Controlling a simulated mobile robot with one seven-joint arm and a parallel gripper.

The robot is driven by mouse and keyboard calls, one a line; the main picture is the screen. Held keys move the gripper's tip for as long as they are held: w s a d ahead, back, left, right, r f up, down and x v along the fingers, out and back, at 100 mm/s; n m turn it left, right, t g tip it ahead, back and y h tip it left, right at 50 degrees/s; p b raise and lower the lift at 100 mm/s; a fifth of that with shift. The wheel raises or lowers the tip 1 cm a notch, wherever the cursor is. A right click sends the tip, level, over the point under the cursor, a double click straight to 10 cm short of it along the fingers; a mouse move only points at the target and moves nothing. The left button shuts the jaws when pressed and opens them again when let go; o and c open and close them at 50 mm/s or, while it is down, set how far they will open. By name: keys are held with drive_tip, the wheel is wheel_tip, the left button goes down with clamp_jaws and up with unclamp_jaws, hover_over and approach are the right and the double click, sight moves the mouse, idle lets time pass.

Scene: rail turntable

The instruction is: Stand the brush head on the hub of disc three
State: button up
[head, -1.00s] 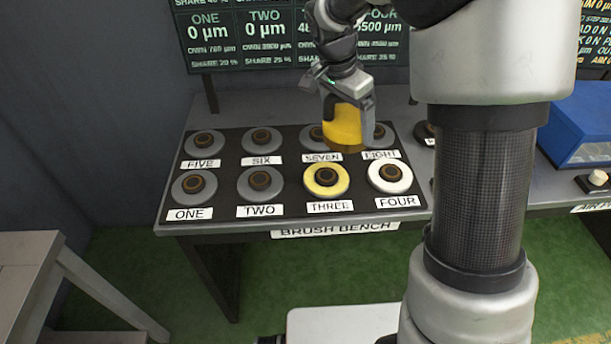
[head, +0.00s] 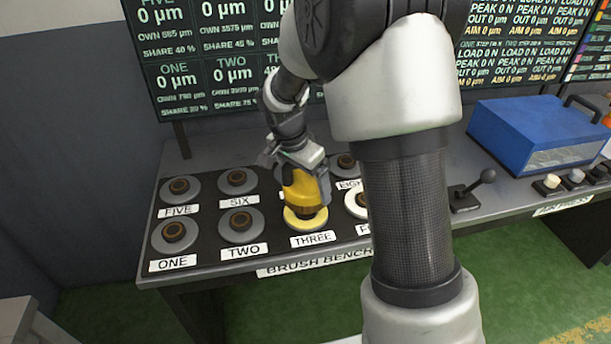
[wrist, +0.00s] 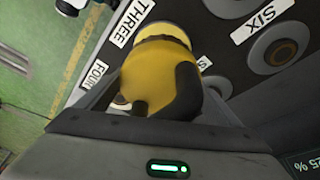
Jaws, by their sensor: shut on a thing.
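The yellow brush head (head: 303,190) is held in my gripper (head: 301,170), with its dark bristle end down. It stands about upright over the yellow disc three (head: 291,222), whose label reads THREE. The hub of disc three is hidden behind the brush head's lower end. I cannot tell whether the bristles touch the hub or hang just above it. In the wrist view the brush head (wrist: 147,75) fills the middle between the fingers, close to the THREE label.
Disc two (head: 240,226) is left of disc three, and white disc four (head: 352,203) is right, partly behind my arm. Discs six (head: 237,181) and five (head: 180,190) are behind to the left. A blue case (head: 530,130) and a lever (head: 478,186) stand on the bench's right.

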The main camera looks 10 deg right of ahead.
sight(297, 187)
drive_tip(key=shift+f, duration=1.85)
drive_tip(key=shift+f+b, duration=0.15)
drive_tip(key=shift+b, duration=0.2)
drive_tip(key=o, duration=1.8)
drive_tip(key=p+v, duration=0.1)
drive_tip(key=v, duration=1.1)
drive_tip(key=shift+s+d+r+n+t+y, duration=0.55)
drive_tip(key=shift+s+r+n, duration=1.3)
drive_tip(key=shift+s, duration=2.05)
drive_tip(key=shift+s+d+r+n+t+y, duration=0.3)
drive_tip(key=shift+s+r+n+t, duration=0.5)
drive_tip(key=shift+s+r+n, duration=2.1)
drive_tip(key=shift+s+d+r+n+t+y, duration=0.4)
drive_tip(key=shift+s+r+n+t, duration=0.4)
drive_tip(key=shift+s, duration=4.1)
